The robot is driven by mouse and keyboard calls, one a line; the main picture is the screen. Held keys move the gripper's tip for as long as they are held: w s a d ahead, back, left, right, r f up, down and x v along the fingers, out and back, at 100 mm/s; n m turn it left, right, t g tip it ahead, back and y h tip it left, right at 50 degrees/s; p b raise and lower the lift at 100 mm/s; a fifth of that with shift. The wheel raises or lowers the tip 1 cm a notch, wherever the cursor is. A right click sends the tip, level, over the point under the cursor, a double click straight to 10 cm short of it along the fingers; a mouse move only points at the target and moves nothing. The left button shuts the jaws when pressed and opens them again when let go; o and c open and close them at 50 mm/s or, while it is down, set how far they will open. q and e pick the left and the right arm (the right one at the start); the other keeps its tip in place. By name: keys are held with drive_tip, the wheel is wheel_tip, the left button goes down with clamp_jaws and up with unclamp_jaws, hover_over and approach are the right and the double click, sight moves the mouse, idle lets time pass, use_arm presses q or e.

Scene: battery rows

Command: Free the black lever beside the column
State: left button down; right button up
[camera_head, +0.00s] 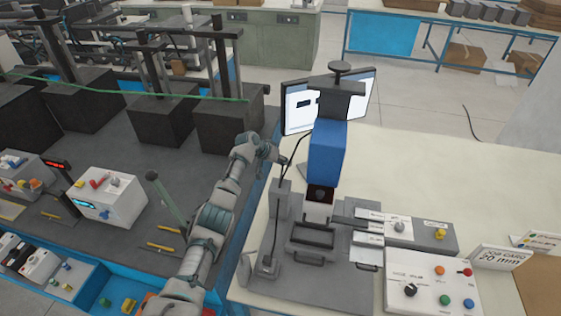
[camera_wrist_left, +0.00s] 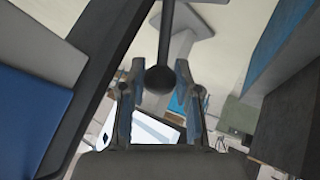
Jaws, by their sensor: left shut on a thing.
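The black lever (camera_wrist_left: 166,35) shows in the left wrist view as a dark rod with a round knob, coming down from the top between my fingers. My left gripper (camera_wrist_left: 160,76) has a finger on each side of the knob and is shut on it. A dark column-like bar (camera_wrist_left: 92,85) runs slanted left of the gripper in the wrist view. My right gripper is not in view.
A monitor (camera_head: 297,108) stands behind the press. A control box (camera_head: 432,296) with coloured buttons and a printed card (camera_head: 500,258) are at the right on the pale table (camera_head: 445,165). Dark blocks with posts (camera_head: 228,125) crowd the left bench. A dark cable hangs by the press.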

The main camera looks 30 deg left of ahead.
use_arm(q)
drive_tip(key=shift+w+r, duration=0.15)
drive_tip(key=shift+w, duration=0.05)
idle(0.3)
